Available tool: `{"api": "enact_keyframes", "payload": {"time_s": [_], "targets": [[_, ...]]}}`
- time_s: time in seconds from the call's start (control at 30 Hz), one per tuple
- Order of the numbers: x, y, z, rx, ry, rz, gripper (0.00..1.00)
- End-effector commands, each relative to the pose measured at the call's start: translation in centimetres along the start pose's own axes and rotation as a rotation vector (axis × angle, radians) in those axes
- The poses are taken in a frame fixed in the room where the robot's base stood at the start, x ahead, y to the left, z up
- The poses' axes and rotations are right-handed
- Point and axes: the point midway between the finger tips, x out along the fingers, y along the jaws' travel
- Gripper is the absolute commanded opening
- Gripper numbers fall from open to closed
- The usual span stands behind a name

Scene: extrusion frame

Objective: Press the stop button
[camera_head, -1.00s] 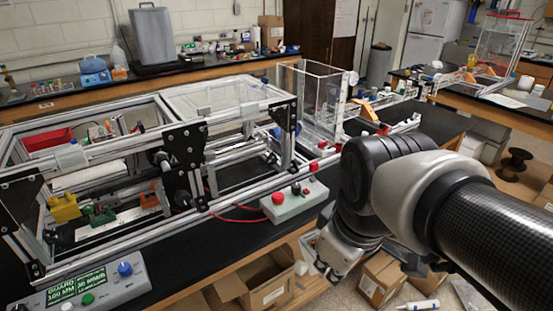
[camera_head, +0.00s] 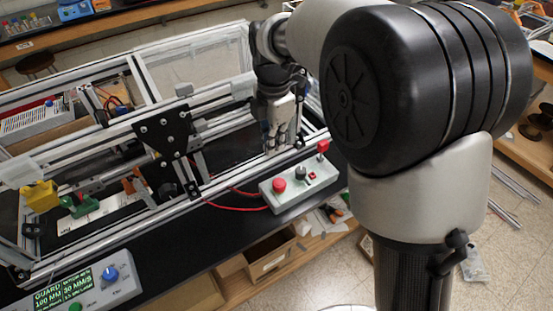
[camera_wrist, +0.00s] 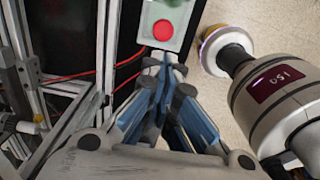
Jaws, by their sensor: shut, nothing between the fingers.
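A pale grey control box (camera_head: 266,190) sits on the black bench top at the front edge of the extrusion frame. On its left end is a large round red stop button (camera_head: 279,186); the red button also shows in the wrist view (camera_wrist: 164,30). My gripper (camera_head: 272,148) is shut and empty, above the frame's front rail, behind and above the box in the head view. In the wrist view its closed fingertips (camera_wrist: 168,62) point toward the red button, just short of it in the picture. I cannot tell the exact gap.
The aluminium frame (camera_head: 160,215) stands close by. A second panel (camera_head: 85,288) with a green display is at front left.

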Motion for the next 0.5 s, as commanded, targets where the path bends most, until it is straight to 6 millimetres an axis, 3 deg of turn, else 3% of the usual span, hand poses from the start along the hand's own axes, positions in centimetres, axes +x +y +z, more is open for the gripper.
{"api": "enact_keyframes", "payload": {"time_s": [0.3, 0.5], "targets": [[0.3, -0.1, 0.0, 0.003, 0.000, -0.001, 0.00], [3.1, -0.1, 0.0, 0.004, 0.001, -0.003, 0.00]]}}
